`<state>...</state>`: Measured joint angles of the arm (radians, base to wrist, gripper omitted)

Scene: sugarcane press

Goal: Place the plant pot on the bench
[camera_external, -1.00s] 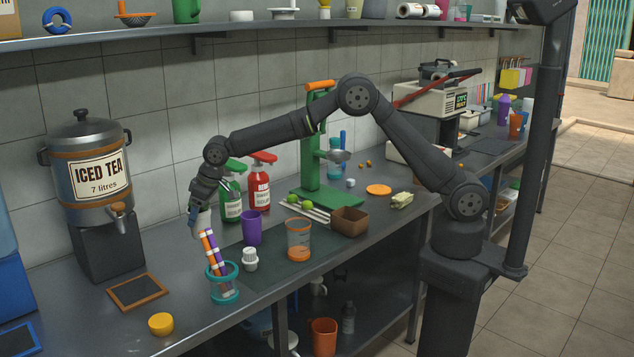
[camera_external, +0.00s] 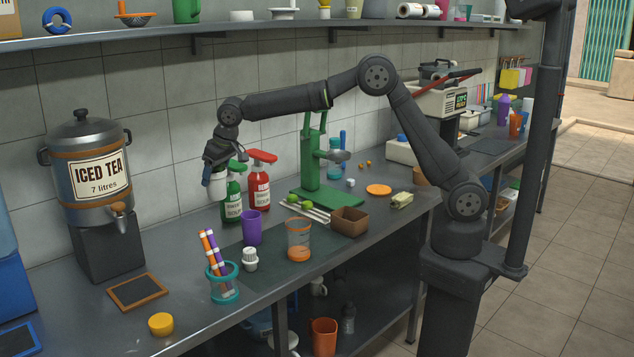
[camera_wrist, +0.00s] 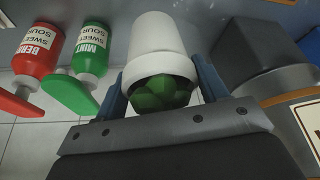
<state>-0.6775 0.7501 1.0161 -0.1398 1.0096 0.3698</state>
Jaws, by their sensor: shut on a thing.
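The plant pot is white with a green plant in it. In the wrist view the plant pot (camera_wrist: 158,52) sits between the two blue fingers of my gripper (camera_wrist: 160,92), which is shut on it. In the external view the plant pot (camera_external: 218,186) hangs below my gripper (camera_external: 217,172), above the bench and left of the green sauce bottle. The bench (camera_external: 180,285) is a long dark grey worktop, with bare surface between the drinks dispenser and the striped straws.
A teal holder with striped straws (camera_external: 223,285), a white-capped jar (camera_external: 250,259), a purple cup (camera_external: 251,227) and a measuring cup (camera_external: 299,240) stand near the front. Green (camera_external: 231,198) and red (camera_external: 260,185) sauce bottles stand behind. The iced tea dispenser (camera_external: 88,180) stands left.

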